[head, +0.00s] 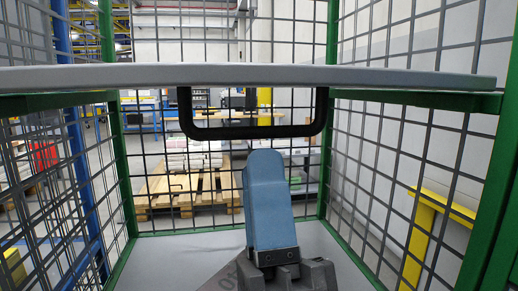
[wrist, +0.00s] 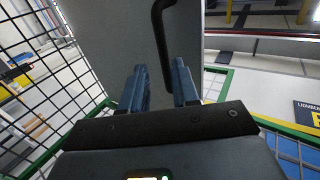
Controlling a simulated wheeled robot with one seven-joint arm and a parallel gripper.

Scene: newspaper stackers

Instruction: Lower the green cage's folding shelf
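The green cage's folding shelf (head: 250,77) is a grey board seen nearly edge-on, lying level across the upper part of the head view. A black U-shaped handle (head: 255,131) hangs under it. My gripper (head: 264,158) has blue fingers and points up, just below the handle's bar in the head view; only one finger shows clearly there. In the wrist view my gripper (wrist: 160,66) is open, with a gap between its fingers. The black handle (wrist: 164,45) runs down towards that gap, and the shelf's grey underside (wrist: 115,35) lies behind. I cannot tell whether the handle touches a finger.
Green posts (head: 496,200) and grey wire mesh (head: 400,150) close the cage's sides and back. The grey cage floor (head: 185,248) looks bare. Beyond the mesh are a wooden pallet (head: 185,190) with stacks and a yellow stand (head: 420,235) at right.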

